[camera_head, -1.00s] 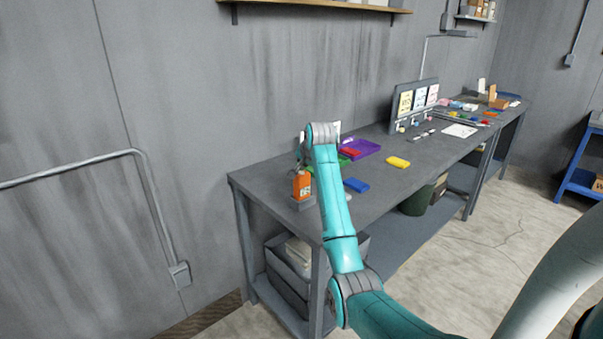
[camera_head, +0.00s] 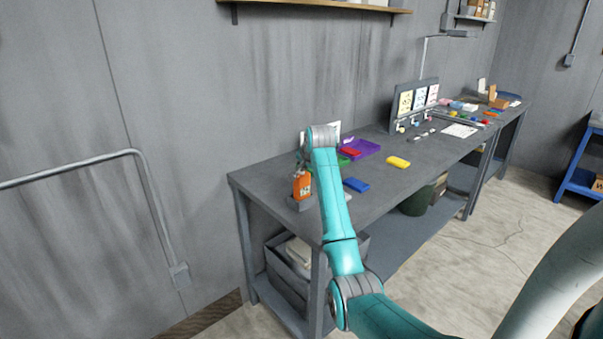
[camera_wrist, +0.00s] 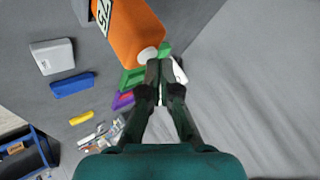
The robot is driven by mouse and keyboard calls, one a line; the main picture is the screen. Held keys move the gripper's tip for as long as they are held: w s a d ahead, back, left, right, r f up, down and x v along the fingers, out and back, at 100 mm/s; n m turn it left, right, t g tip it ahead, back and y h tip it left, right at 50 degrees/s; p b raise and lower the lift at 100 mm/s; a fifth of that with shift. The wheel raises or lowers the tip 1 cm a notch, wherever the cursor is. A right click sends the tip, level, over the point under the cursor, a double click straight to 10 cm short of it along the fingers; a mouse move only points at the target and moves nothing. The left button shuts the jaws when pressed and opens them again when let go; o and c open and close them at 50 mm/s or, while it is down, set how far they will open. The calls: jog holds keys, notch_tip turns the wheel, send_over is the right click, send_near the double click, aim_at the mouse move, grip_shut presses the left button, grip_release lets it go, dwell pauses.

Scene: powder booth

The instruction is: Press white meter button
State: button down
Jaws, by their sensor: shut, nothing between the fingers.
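The orange meter (camera_head: 302,187) stands at the near left end of the grey workbench (camera_head: 282,180), partly beside my arm. In the wrist view the orange meter (camera_wrist: 132,30) fills the upper middle and bears a white label with dark figures. Its round white button (camera_wrist: 147,54) faces my gripper. My gripper (camera_wrist: 159,66) is shut and empty, its fingertips right beside the button in the picture. I cannot tell whether they touch it.
A blue block (camera_head: 356,185) and a yellow block (camera_head: 398,162) lie on the bench. A purple tray (camera_head: 366,148) stands behind them. A grey wall (camera_head: 190,90) rises close behind the bench. A white block (camera_wrist: 52,56) lies left of the meter in the wrist view.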

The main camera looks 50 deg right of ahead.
aim_at(303, 173)
jog(key=shift+f, duration=0.15)
dwell(0.3)
jog(key=shift+r, duration=0.6)
jog(key=shift+r, duration=0.1)
jog(key=shift+r, duration=2.95)
